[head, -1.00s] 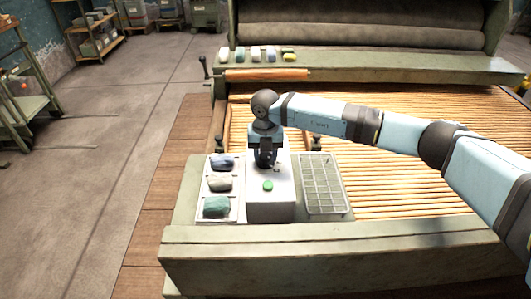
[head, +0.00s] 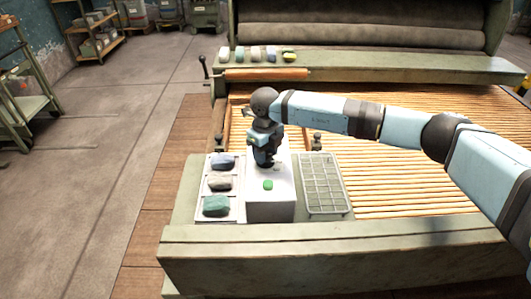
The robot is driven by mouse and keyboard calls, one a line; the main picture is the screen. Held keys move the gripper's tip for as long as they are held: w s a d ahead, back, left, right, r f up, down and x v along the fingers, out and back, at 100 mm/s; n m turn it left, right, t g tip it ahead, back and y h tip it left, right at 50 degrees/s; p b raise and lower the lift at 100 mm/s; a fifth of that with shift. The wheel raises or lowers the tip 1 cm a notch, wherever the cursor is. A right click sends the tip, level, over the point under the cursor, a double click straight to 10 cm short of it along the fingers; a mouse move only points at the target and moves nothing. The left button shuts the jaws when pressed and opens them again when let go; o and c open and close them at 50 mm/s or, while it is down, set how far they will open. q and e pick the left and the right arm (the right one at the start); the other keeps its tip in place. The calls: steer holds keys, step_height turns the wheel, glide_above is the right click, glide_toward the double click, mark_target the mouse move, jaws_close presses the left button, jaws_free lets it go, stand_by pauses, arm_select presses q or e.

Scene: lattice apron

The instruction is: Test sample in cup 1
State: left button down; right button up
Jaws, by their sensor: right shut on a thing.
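A white tray (head: 237,212) at the left holds three lumps, one per compartment: blue-grey (head: 222,162) at the back, grey-beige (head: 220,183) in the middle, green (head: 215,206) in front. Right of it stands a white box (head: 270,210) with a round green spot (head: 268,185) on top. My right gripper (head: 265,164) points down over the back part of the box top. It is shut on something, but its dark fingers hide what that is. A small pale bit (head: 277,166) shows beside the fingertips. No numbered cup can be made out. My left gripper is not in view.
A wire-grid rack (head: 323,185) lies right of the box. The slatted bed (head: 420,180) stretches to the right. Several coloured lumps (head: 255,54) sit on the far ledge. A front rail (head: 330,240) borders the near side.

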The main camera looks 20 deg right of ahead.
steer(key=n, duration=0.4)
steer(key=shift+n+b, duration=0.3)
steer(key=shift+b, duration=0.1)
steer(key=shift+n+b, duration=0.45)
steer(key=shift+n, duration=1.85)
steer(key=o, duration=0.9)
steer(key=shift+r, duration=0.15)
step_height(320, 180, up, 14)
steer(key=shift+f+p, duration=0.2)
steer(key=shift+p, duration=0.75)
